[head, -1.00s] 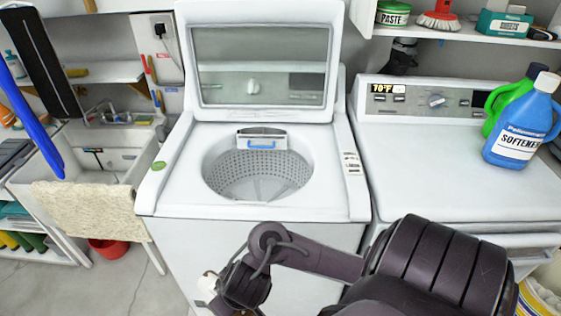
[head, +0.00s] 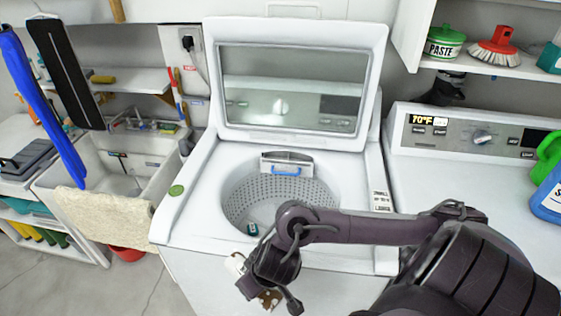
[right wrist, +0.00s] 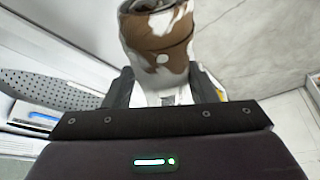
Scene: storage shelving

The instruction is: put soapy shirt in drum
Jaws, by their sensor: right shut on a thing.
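The shirt (right wrist: 160,42) is a brown, rolled-looking bundle with white foam patches in the right wrist view. My right gripper (right wrist: 163,92) is shut on its near end. In the head view the gripper (head: 262,290) is in front of the open-topped washer (head: 190,190), low and left of centre. A brown and white bit of the shirt (head: 270,299) shows below it. The perforated drum (head: 255,190) lies open behind and above the gripper. My right forearm hides the drum's lower right part. My left gripper is out of view.
The washer lid (head: 292,90) stands raised at the back. A dryer (head: 425,170) is on the right, and a sink (head: 125,165) with a beige cloth (head: 95,220) over its front is on the left. A blue bottle (head: 549,195) stands on the dryer.

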